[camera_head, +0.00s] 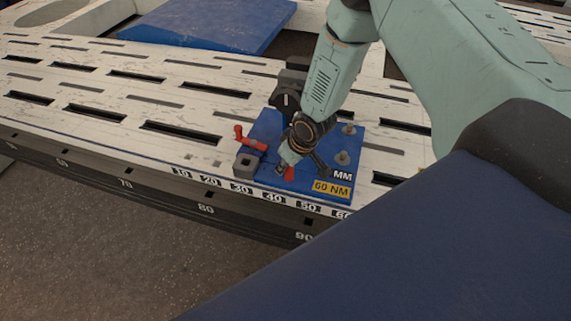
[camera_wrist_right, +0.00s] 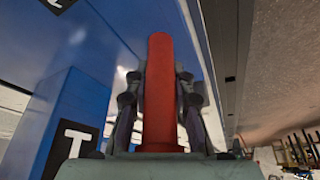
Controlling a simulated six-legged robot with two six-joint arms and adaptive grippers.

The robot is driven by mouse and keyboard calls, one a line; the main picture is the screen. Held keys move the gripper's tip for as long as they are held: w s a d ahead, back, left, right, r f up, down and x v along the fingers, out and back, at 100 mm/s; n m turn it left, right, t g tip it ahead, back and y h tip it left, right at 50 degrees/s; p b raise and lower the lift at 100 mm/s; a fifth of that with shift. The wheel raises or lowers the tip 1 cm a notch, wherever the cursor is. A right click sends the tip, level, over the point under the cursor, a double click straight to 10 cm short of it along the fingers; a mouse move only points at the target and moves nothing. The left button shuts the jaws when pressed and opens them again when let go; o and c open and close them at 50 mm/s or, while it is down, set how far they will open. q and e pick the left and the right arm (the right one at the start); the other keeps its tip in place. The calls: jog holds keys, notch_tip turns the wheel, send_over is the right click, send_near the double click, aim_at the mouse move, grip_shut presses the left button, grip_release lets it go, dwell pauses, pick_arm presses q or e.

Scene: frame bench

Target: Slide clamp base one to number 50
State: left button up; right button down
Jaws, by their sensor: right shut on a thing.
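The blue clamp base (camera_head: 262,127) sits on the white slotted bench at its front edge, with a black-and-grey clamp body, bolts and a yellow "60 NM" label (camera_head: 332,189). Its front edge lies behind the scale marks from about 30 to 60; the number 50 mark (camera_head: 308,207) is in front of its right half. My right gripper (camera_head: 286,161) reaches down over the base and is shut on a red handle (camera_head: 289,174). In the right wrist view the red handle (camera_wrist_right: 158,95) stands between both fingers. My left gripper is not in view.
A second red lever (camera_head: 250,139) and a grey square block (camera_head: 246,163) are on the left of the base. A blue wedge-shaped pad (camera_head: 215,22) lies at the back. The slotted bench top (camera_head: 120,95) to the left is clear. The bench front drops to the floor.

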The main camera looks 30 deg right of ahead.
dwell(0.6)
jog(key=s+d+p, duration=0.2)
jog(key=s+p, duration=0.1)
jog(key=s+d+p, duration=0.3)
jog(key=shift+s+d+r+p, duration=0.15)
jog(key=shift+s+d+p, duration=0.2)
jog(key=shift+s+p, duration=0.05)
jog(key=p, duration=0.4)
send_near(351, 189)
jog(key=x, duration=0.5)
jog(key=shift+f, duration=0.2)
jog(key=c, duration=1.1)
grip_release()
jog(key=shift+w, duration=0.1)
